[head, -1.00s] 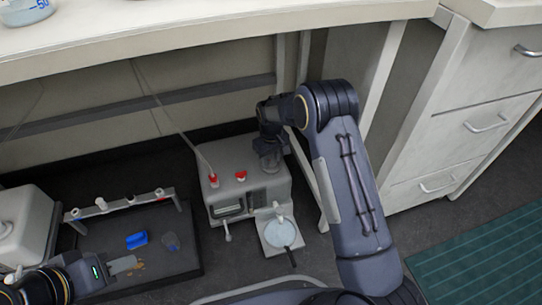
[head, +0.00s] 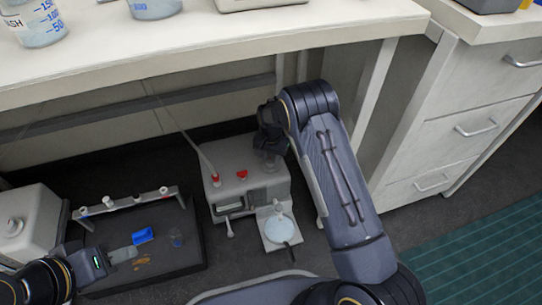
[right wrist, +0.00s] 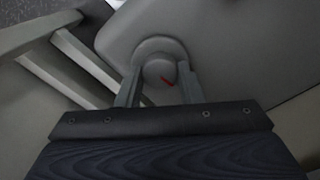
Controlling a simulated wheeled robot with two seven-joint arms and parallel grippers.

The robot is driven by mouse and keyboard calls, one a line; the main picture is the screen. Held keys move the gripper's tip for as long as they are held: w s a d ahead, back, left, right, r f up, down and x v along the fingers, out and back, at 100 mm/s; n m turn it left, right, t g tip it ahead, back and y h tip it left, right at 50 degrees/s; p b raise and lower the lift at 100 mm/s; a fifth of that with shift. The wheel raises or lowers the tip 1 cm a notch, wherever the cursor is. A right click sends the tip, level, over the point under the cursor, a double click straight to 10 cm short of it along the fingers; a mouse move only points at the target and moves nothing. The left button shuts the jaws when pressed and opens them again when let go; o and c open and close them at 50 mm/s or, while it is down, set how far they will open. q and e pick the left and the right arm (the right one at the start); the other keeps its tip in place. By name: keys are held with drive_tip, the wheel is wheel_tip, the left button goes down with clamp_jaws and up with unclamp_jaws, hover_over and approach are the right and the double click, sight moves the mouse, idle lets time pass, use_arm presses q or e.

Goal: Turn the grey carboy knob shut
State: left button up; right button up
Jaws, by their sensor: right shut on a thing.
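In the head view my right gripper (head: 270,147) reaches down to the back right of the grey box (head: 240,186), hiding most of the knob (head: 270,166). My left gripper (head: 125,255) is low at the left, over the dark tray by a blue block; its finger opening is unclear.
Two red knobs (head: 242,174) stand on the box top, one with a tube. A small round dish (head: 279,230) is in front. A rack (head: 130,201) and blue block (head: 143,235) are on the dark tray (head: 187,255). The bench (head: 200,60) overhangs behind.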

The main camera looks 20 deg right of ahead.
sight(271, 160)
drive_tip(key=shift+m, duration=0.8)
drive_tip(key=o, duration=1)
drive_tip(key=shift+r+p, duration=0.1)
drive_tip(key=shift+p, duration=0.2)
wheel_tip(271, 160, up, 8)
drive_tip(key=p, duration=0.3)
drive_tip(key=shift+f, duration=0.2)
